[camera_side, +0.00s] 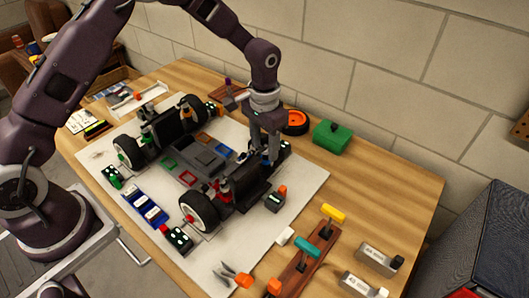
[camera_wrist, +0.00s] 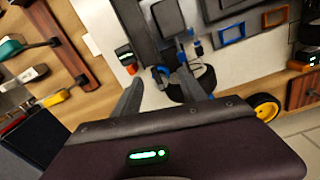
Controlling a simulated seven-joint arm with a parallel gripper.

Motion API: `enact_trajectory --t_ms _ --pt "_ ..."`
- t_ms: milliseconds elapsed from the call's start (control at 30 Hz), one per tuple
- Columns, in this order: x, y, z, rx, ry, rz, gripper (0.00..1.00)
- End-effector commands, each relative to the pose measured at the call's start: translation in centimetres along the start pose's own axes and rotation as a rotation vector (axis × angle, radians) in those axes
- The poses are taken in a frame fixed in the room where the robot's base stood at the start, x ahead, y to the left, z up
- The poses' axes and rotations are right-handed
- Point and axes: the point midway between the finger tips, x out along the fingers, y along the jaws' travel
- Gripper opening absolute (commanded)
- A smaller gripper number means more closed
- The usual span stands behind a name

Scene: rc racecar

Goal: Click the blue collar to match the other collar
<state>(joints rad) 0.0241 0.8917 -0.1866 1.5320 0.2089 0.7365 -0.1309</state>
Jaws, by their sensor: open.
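The small blue collar (camera_side: 265,159) shows at the near right corner of the dark racecar chassis (camera_side: 205,152), partly hidden by my fingers. In the wrist view a blue part that looks like this collar (camera_wrist: 198,48) sits beside a dark upright post, just beyond the fingertips. My gripper (camera_side: 257,157) points down over that corner, fingers apart. In the wrist view my gripper (camera_wrist: 160,76) has nothing clearly held between its fingers. A red collar-like part (camera_side: 223,186) is on the front corner beside a white-rimmed wheel (camera_side: 199,212). I cannot tell the collars' settings.
Green (camera_side: 146,120) and orange (camera_side: 186,103) corner parts stand on the chassis. A wooden tool rack (camera_side: 305,262) is in front.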

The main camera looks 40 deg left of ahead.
Motion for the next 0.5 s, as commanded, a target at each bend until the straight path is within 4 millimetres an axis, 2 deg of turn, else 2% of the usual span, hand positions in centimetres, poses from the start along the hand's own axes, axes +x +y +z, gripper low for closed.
enact_trajectory --t_ms 100,200,467,500 --pt "2.0 0.0 0.1 -0.001 -0.003 0.001 0.49" --pt "2.9 0.0 0.0 0.0 -0.001 0.0 0.49" --pt "3.1 0.0 0.0 -0.001 -0.001 0.0 0.49" --pt "3.1 0.0 0.0 -0.001 -0.001 0.0 0.41"
